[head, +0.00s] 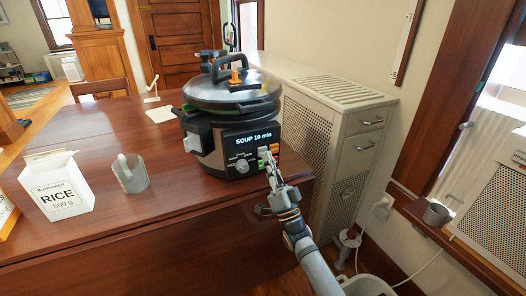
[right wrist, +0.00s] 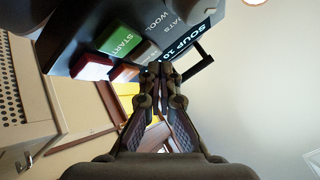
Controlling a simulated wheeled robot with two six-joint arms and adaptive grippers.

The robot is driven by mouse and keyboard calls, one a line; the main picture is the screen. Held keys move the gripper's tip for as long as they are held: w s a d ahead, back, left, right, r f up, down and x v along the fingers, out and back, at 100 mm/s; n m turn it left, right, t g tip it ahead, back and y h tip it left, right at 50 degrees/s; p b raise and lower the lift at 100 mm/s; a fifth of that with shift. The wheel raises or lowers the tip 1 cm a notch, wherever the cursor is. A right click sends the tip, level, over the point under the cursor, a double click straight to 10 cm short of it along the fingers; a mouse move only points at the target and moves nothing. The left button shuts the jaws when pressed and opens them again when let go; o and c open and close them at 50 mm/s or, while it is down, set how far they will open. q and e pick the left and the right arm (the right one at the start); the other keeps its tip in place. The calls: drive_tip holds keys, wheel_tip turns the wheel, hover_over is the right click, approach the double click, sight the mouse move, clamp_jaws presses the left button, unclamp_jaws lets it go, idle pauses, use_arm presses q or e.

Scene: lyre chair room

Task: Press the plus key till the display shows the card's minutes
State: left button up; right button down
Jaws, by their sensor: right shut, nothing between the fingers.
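The cooker (head: 232,115) stands on the wooden table, and its lit display (head: 254,137) reads "SOUP 10 min". My right gripper (head: 267,158) is shut and empty, with its fingertips in front of the key panel under the display. In the right wrist view, the shut fingertips (right wrist: 162,72) are close to the panel's lower keys; contact cannot be told. That view shows a green START key (right wrist: 120,39), a red key (right wrist: 91,67) and an orange key (right wrist: 124,72). No plus sign is readable. A pale paper (head: 160,114) lies behind the cooker at left, its writing unreadable. My left gripper is out of view.
A rice box (head: 58,188) and a grey cup with a scoop (head: 131,175) stand on the table's left part. A cabinet with a grille (head: 335,130) stands right of the cooker. A small metal cup (head: 437,214) sits on the right ledge. The table front is clear.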

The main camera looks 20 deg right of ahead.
drive_tip(key=shift+s, duration=0.35)
drive_tip(key=s+p, duration=0.2)
drive_tip(key=s, duration=0.3)
drive_tip(key=shift+p, duration=0.35)
drive_tip(key=shift+d, duration=0.1)
idle(0.4)
